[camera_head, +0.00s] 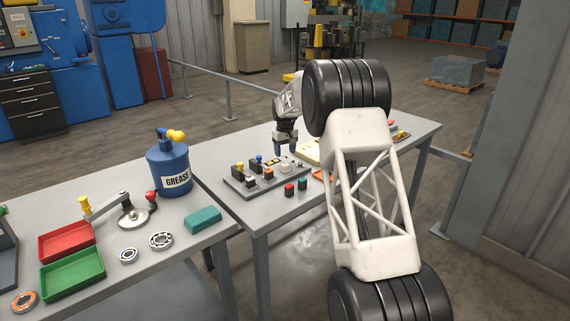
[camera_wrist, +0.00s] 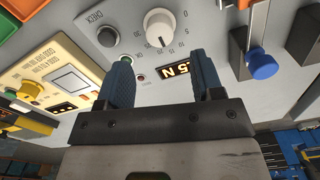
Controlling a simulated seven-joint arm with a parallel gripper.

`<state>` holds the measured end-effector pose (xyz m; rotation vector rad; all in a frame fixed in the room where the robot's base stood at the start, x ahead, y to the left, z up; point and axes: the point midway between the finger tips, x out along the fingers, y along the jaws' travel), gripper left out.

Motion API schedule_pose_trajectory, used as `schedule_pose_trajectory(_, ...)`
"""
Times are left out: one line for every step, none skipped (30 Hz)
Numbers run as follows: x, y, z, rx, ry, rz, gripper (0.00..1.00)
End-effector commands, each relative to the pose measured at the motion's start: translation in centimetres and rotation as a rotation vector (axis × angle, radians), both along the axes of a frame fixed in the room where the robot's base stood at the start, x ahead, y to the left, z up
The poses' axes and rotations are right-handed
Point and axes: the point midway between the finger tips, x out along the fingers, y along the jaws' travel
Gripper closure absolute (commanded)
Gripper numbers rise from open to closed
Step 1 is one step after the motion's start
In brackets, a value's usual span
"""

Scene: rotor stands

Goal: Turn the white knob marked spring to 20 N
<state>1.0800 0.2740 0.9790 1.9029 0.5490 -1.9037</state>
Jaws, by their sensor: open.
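The white knob (camera_wrist: 158,28) sits on a grey panel inside a ring of printed numbers, in the wrist view. The word spring is not readable. A small display (camera_wrist: 179,71) beside the knob shows amber characters ending in "5 N", partly hidden by a finger. My gripper (camera_wrist: 160,62) is open and empty, its two blue fingers apart on either side of the display and short of the knob. In the head view my gripper (camera_head: 285,148) hangs over the control panel (camera_head: 245,187) on the right bench.
A dark button (camera_wrist: 107,37) marked CHECK and a blue-capped lever (camera_wrist: 261,64) flank the knob. A cream panel (camera_wrist: 38,75) with a yellow knob lies at the left. In the head view, red and green blocks (camera_head: 289,189) stand in front of the panel.

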Motion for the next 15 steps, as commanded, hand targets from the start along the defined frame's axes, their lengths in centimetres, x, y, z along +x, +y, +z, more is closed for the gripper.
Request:
schedule_pose_trajectory(0.0,0.0,-0.7,0.000,0.002,0.000,0.39)
schedule_pose_trajectory(0.0,0.0,-1.0,-0.001,0.001,0.000,0.39)
schedule_pose_trajectory(0.0,0.0,-1.5,-0.001,0.001,0.000,0.39)
schedule_pose_trajectory(0.0,0.0,-1.8,-0.001,0.001,0.000,0.39)
schedule_pose_trajectory(0.0,0.0,-2.2,-0.001,0.001,0.000,0.39)
schedule_pose_trajectory(0.0,0.0,-2.6,-0.001,0.001,0.000,0.39)
schedule_pose_trajectory(0.0,0.0,-3.0,-0.001,0.001,0.000,0.39)
schedule_pose_trajectory(0.0,0.0,-3.4,-0.001,0.001,0.000,0.39)
schedule_pose_trajectory(0.0,0.0,-3.9,-0.001,0.001,0.000,0.39)
schedule_pose_trajectory(0.0,0.0,-4.3,-0.001,0.001,0.000,0.39)
schedule_pose_trajectory(0.0,0.0,-4.5,-0.001,0.001,0.000,0.39)
schedule_pose_trajectory(0.0,0.0,-4.8,-0.001,0.001,0.000,0.39)
schedule_pose_trajectory(0.0,0.0,-5.0,0.000,0.000,0.000,0.39)
schedule_pose_trajectory(0.0,0.0,-5.2,0.000,0.000,0.000,0.39)
schedule_pose_trajectory(0.0,0.0,-5.5,0.000,0.000,0.000,0.39)
